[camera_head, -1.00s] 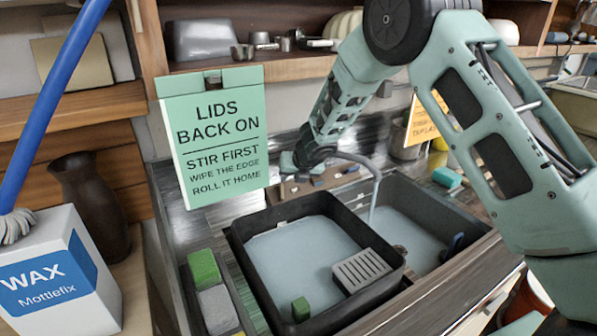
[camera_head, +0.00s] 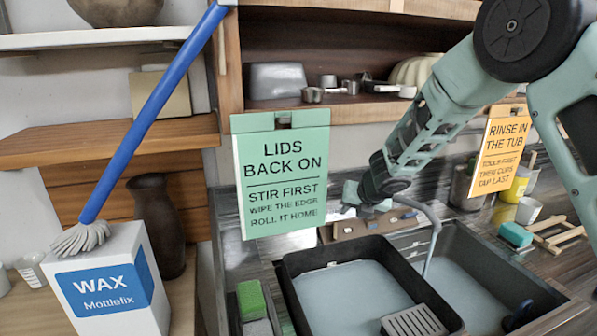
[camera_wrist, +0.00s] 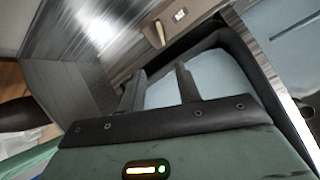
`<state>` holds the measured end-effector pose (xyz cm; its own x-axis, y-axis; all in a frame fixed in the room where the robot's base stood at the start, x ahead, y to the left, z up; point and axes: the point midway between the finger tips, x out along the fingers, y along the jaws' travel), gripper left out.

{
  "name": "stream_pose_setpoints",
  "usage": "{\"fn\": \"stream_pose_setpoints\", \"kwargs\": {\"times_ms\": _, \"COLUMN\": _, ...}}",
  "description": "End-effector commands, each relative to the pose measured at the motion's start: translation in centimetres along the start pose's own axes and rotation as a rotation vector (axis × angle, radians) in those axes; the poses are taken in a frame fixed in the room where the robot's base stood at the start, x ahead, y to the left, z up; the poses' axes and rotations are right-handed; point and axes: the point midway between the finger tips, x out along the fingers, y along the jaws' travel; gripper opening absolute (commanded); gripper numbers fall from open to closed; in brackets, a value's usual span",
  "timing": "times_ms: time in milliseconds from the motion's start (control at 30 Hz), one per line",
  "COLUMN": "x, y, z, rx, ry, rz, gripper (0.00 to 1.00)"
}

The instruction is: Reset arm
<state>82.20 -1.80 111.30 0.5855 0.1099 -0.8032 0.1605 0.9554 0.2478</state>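My arm reaches in from the right in the head view, with my gripper (camera_head: 352,200) hanging over the back of the sink counter, just right of the green sign. In the wrist view the two dark fingers of my gripper (camera_wrist: 160,84) stand apart with nothing between them. Behind the fingers in that view are the black tub's rim and its pale water. My gripper appears empty and clear of the tub.
A black tub (camera_head: 293,272) of water sits in the sink beside a second basin. A green sign (camera_head: 283,175) and an orange sign (camera_head: 502,150) hang nearby. A wax box (camera_head: 105,285) with a blue-handled brush (camera_head: 150,115) stands left. A shelf (camera_head: 345,112) is above.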

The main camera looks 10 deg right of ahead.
Motion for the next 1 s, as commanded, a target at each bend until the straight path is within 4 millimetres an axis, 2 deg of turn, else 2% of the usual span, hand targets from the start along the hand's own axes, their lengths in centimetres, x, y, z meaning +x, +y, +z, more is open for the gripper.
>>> {"fn": "stream_pose_setpoints", "kwargs": {"times_ms": 167, "x": -4.3, "y": 2.7, "z": -3.4, "rx": 0.413, "ry": 0.005, "rz": -0.027, "gripper": 0.34}}
{"fn": "stream_pose_setpoints", "kwargs": {"times_ms": 267, "x": -7.4, "y": 3.8, "z": -6.8, "rx": 0.712, "ry": 0.028, "rz": -0.072, "gripper": 0.34}}
{"fn": "stream_pose_setpoints", "kwargs": {"times_ms": 400, "x": -12.0, "y": 4.5, "z": -12.7, "rx": 1.107, "ry": 0.071, "rz": -0.170, "gripper": 0.34}}
{"fn": "stream_pose_setpoints", "kwargs": {"times_ms": 467, "x": -13.9, "y": 4.5, "z": -15.6, "rx": 1.267, "ry": 0.089, "rz": -0.227, "gripper": 0.34}}
{"fn": "stream_pose_setpoints", "kwargs": {"times_ms": 600, "x": -18.6, "y": 4.0, "z": -22.7, "rx": 1.615, "ry": 0.119, "rz": -0.390, "gripper": 0.34}}
{"fn": "stream_pose_setpoints", "kwargs": {"times_ms": 733, "x": -22.4, "y": 3.0, "z": -28.6, "rx": 1.872, "ry": 0.120, "rz": -0.553, "gripper": 0.34}}
{"fn": "stream_pose_setpoints", "kwargs": {"times_ms": 800, "x": -23.9, "y": 2.4, "z": -31.0, "rx": 1.977, "ry": 0.112, "rz": -0.632, "gripper": 0.34}}
{"fn": "stream_pose_setpoints", "kwargs": {"times_ms": 900, "x": -25.5, "y": 1.8, "z": -33.5, "rx": 2.079, "ry": 0.100, "rz": -0.715, "gripper": 0.34}}
{"fn": "stream_pose_setpoints", "kwargs": {"times_ms": 1000, "x": -26.4, "y": 1.5, "z": -34.8, "rx": 2.134, "ry": 0.090, "rz": -0.763, "gripper": 0.34}}
